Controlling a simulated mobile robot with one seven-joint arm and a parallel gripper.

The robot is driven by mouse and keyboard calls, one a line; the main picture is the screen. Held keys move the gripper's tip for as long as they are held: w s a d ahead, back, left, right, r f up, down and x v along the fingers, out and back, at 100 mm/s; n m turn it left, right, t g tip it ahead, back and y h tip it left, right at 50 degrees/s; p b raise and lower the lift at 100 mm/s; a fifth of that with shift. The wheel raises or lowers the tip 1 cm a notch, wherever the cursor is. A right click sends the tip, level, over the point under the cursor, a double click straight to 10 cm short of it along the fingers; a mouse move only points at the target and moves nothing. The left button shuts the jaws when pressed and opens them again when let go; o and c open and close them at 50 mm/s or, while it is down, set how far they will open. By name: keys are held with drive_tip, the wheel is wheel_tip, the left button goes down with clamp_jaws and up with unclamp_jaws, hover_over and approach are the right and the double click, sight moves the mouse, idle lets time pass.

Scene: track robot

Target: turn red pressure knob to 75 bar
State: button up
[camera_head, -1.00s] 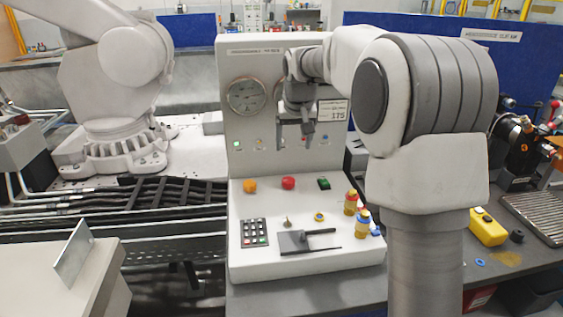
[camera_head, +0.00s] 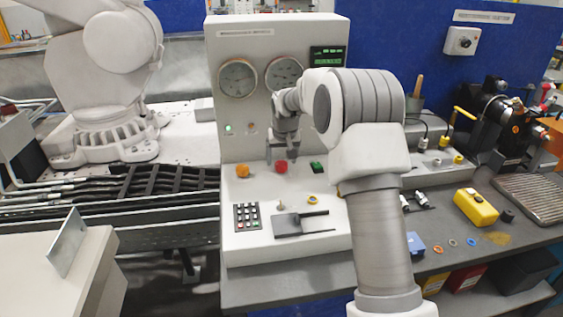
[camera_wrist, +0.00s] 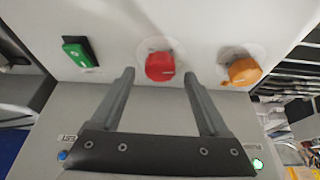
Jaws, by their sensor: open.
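The red knob (camera_head: 280,167) is on the sloped part of the white console, between an orange knob (camera_head: 242,171) and a green switch (camera_head: 316,168). My gripper (camera_head: 282,156) is open and empty just by the red knob, pointing down towards it. In the wrist view the red knob (camera_wrist: 160,66) shows between and just beyond the two fingertips, with a pale mark on its face. I see no finger touching it. The orange knob (camera_wrist: 243,71) is right of it there, and the green switch (camera_wrist: 78,52) left.
Two round gauges (camera_head: 238,78) and a green display (camera_head: 328,57) are on the upright panel; I cannot read them. A keypad (camera_head: 246,217) and a black lever plate (camera_head: 300,222) are nearer the front. A large white robot arm (camera_head: 120,60) stands at left.

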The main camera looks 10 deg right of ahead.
drive_tip(key=shift+x, duration=0.75)
clamp_jaws()
